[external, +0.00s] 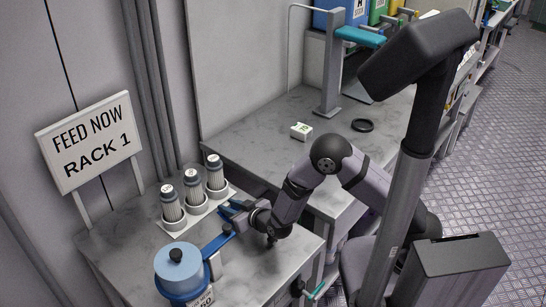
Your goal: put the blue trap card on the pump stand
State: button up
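My gripper (238,211) is low over the near bench, just right of the rack of three canisters. Its fingers are small and partly hidden, so I cannot tell whether they are open or shut. A blue piece (229,208) shows at the fingertips; I cannot tell if it is a card or part of my gripper. I cannot tell which thing is the pump stand.
Three grey canisters (193,189) stand in a white rack on the near bench. A sign (92,141) reads "FEED NOW RACK 1". A small white box (301,131) and a black ring (362,125) lie on the far bench. Coloured bins (378,10) stand behind.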

jog(key=o, duration=0.4)
jog(key=shift+o, duration=0.2)
jog(key=shift+r, duration=0.25)
jog(key=v, duration=1.2)
jog(key=shift+b, duration=0.35)
